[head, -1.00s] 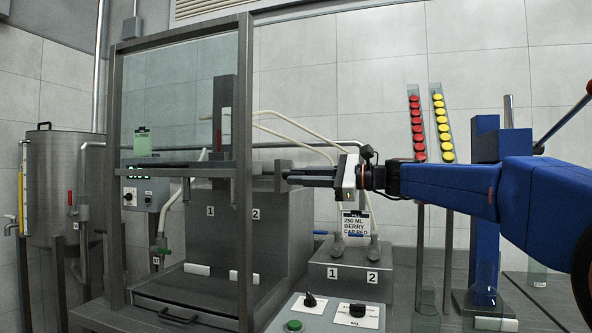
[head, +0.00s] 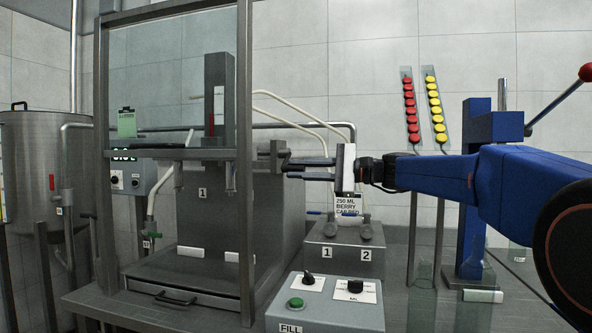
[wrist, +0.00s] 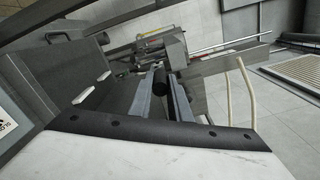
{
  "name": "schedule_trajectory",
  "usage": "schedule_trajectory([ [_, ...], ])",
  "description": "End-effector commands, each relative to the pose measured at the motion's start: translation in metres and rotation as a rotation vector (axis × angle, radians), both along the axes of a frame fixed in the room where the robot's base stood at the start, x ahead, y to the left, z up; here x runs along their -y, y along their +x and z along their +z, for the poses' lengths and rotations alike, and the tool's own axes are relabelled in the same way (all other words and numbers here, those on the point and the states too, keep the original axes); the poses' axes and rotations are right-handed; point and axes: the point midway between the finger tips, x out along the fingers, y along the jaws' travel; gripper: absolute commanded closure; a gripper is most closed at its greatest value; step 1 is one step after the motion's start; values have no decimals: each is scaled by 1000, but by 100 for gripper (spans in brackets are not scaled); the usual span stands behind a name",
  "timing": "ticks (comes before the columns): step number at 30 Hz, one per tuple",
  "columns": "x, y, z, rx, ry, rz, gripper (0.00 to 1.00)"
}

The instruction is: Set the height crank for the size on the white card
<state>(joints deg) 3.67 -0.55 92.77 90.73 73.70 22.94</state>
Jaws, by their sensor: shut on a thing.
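The white card (head: 348,204) hangs behind the nozzle block and reads 250 ML, BERRY, CAP RED. The filling machine (head: 215,215) has a dark column (head: 217,95) with a red and white strip on it. My gripper (head: 285,167) reaches in from the right at the machine's right side. It is shut on the dark crank handle (head: 277,152). In the wrist view the black grip (wrist: 160,82) shows between the two grey fingers (wrist: 165,92). The rest of the crank is mostly hidden, and the height scale is too small to read.
A control box (head: 326,302) with a green button and two dark knobs stands in front. Red caps (head: 410,105) and yellow caps (head: 435,105) fill two racks behind my arm. A blue press (head: 490,130) with a red-knobbed lever stands right. A framed clear guard (head: 242,170) encloses the machine front.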

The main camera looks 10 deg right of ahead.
Motion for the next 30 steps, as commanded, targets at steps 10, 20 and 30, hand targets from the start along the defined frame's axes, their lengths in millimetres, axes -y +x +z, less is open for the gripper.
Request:
schedule_trajectory([
  [10, 0, 0, -3, -4, -3, 1, 66],
  [20, 0, 0, 0, -2, -1, 1, 64],
  [30, 0, 1, 44, 1, 0, 0, 64],
])
